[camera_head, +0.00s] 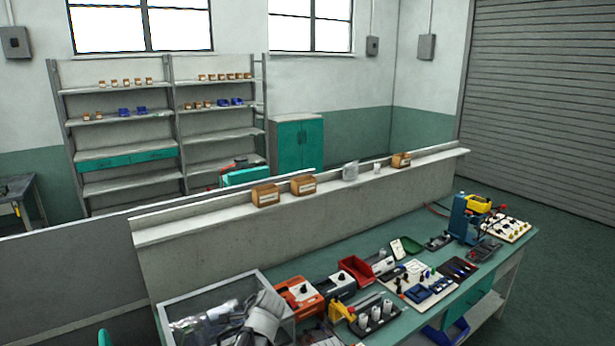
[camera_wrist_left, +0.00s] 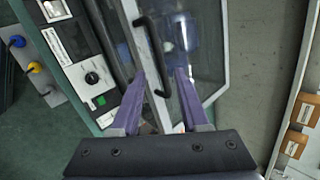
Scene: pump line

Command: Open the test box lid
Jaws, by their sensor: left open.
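The test box (camera_head: 195,304) stands at the near left end of the bench, with a pale frame and a clear lid (camera_wrist_left: 205,45) that looks closed. The lid's black bar handle (camera_wrist_left: 152,50) shows in the left wrist view. My left gripper (camera_wrist_left: 160,72) is open, and in that view the handle lies between its two purple fingers. I cannot tell whether either finger touches it. In the head view my left gripper (camera_head: 258,312) is over the box and hides part of it. My right gripper is not in view.
An orange device (camera_head: 298,297), a red bin (camera_head: 356,270) and several other devices crowd the bench to the right of the box. A ledge (camera_head: 225,217) with small cardboard boxes (camera_head: 265,195) runs behind the bench. Shelves stand at the back wall.

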